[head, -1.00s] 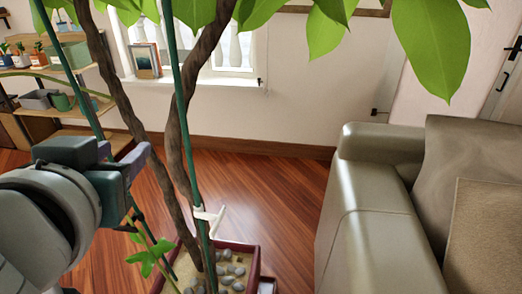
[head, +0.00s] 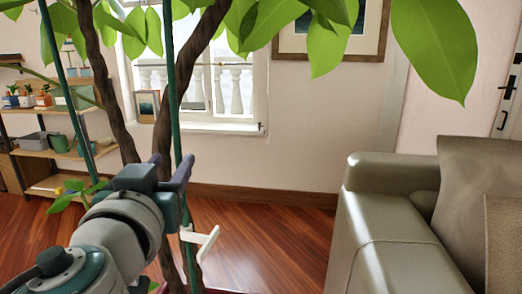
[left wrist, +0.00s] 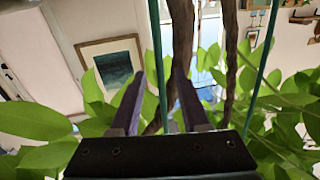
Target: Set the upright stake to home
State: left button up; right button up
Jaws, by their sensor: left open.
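A thin green upright stake (head: 173,85) stands among the brown twisted trunks (head: 200,70) of a leafy plant. A white T-shaped piece (head: 203,240) is on it low down. A second green stake (head: 66,85) leans at the left. My left gripper (head: 171,163) is open at the upright stake, above the white piece. In the left wrist view, the stake (left wrist: 158,60) runs between the two fingers of the gripper (left wrist: 160,85), with a trunk (left wrist: 182,30) close to the right finger. Contact cannot be told. The stake's lower end and the right gripper are out of view.
A grey sofa (head: 388,225) stands at the right. Shelves with pots (head: 38,145) stand at the left, and a window (head: 215,85) is behind. Large leaves (head: 432,45) hang across the top. Wooden floor (head: 285,235) is clear between plant and sofa.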

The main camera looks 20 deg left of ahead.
pick_arm(q)
jog(key=shift+x, duration=1.15)
grip_shut()
dwell(0.6)
